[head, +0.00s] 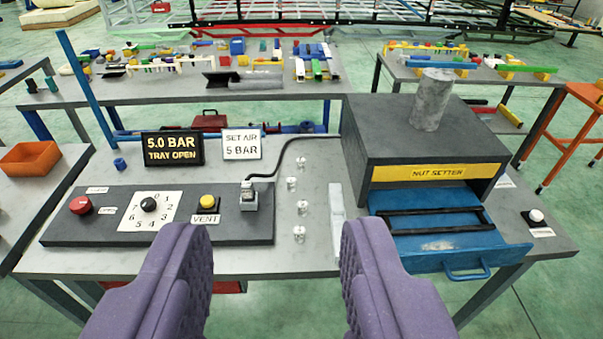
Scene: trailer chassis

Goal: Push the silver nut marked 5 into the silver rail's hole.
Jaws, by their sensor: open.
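Several small silver nuts stand in a loose column on the grey bench: one at the back (301,163), one below it (291,184), one further forward (305,213) and a front one (299,234). Their numbers are too small to read, so I cannot tell which is marked 5. A narrow pale strip (337,210), which looks like the silver rail, lies just right of them; its hole cannot be made out. My gripper (275,235) is open and empty, its two purple fingers apart in the foreground, in front of the nuts and rail.
The nut setter (420,140) stands right, its blue tray (405,262) pulled out with two dark bars across it. A control panel (100,228) with dial and buttons is left. Signs read "5.0 BAR TRAY OPEN" (172,148) and "SET AIR 5 BAR" (241,144). A black hose (275,165) arches behind.

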